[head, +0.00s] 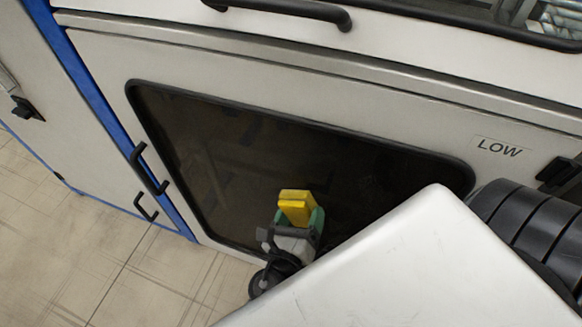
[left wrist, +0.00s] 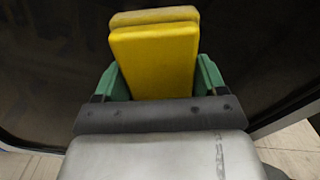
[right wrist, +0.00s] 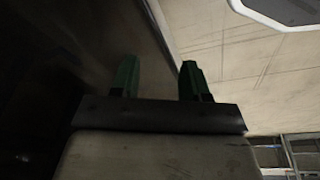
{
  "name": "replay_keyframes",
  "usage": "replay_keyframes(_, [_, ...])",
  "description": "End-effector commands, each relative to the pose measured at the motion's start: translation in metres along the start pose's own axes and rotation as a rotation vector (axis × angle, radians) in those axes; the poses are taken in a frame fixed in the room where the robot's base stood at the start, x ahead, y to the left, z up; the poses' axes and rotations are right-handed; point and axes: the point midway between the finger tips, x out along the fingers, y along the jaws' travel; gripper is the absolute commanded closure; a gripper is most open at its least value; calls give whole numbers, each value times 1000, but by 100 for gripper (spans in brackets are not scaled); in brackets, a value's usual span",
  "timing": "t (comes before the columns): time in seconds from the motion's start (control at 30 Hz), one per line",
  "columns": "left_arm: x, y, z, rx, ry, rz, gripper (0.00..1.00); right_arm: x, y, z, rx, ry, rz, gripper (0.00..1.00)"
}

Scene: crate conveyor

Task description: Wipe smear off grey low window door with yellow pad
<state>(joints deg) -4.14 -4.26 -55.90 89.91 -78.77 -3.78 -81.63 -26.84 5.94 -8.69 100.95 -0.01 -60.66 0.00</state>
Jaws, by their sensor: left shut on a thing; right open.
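The grey low door (head: 350,107) carries a "LOW" label (head: 499,148) at its upper right and has a dark window (head: 230,140) with a black rounded frame. My left gripper (head: 301,215) is shut on the yellow pad (head: 296,196) in front of the lower middle of the window. The pad also shows upright between the green fingers in the left wrist view (left wrist: 155,60). I cannot tell whether it touches the glass. I cannot make out a clear smear on the window. My right gripper (right wrist: 158,80) is open and empty in the right wrist view.
A black bar handle (head: 290,10) sits above the low door. Two small black handles (head: 148,170) are by the blue post at left, and a black latch (head: 560,173) is at right. Tiled floor (head: 60,240) lies open at lower left.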

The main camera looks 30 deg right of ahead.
Motion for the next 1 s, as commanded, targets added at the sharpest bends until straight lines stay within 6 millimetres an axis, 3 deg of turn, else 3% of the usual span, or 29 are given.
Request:
replay_keyframes(0.33, [3, -3, 0, 1, -1, 0, 47, -7, 0, 2, 1, -3, 0, 54])
replay_keyframes(0.67, [2, 21, 12, 3, -3, 2, 47, 5, 0, 10, 0, -13, 1, 54])
replay_keyframes(1.0, [1, 35, 17, 1, -1, 2, 47, 12, 2, 6, -2, -3, 2, 54])
